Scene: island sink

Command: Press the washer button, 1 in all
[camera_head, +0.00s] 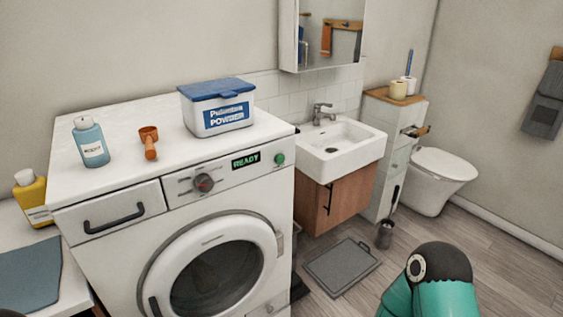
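The white washer (217,193) stands at the left and middle of the head view, with its round door (215,270) closed. Nothing touches the button. Part of my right arm, teal and black, shows at the bottom right, well apart from the washer. Neither of my grippers can be seen.
On the washer top stand a blue bottle (90,142), an orange scoop (149,142) and a powder box (217,107). A sink (336,148) is to the right, with a grey mat (342,267) on the floor. A yellow bottle (33,197) stands at the left.

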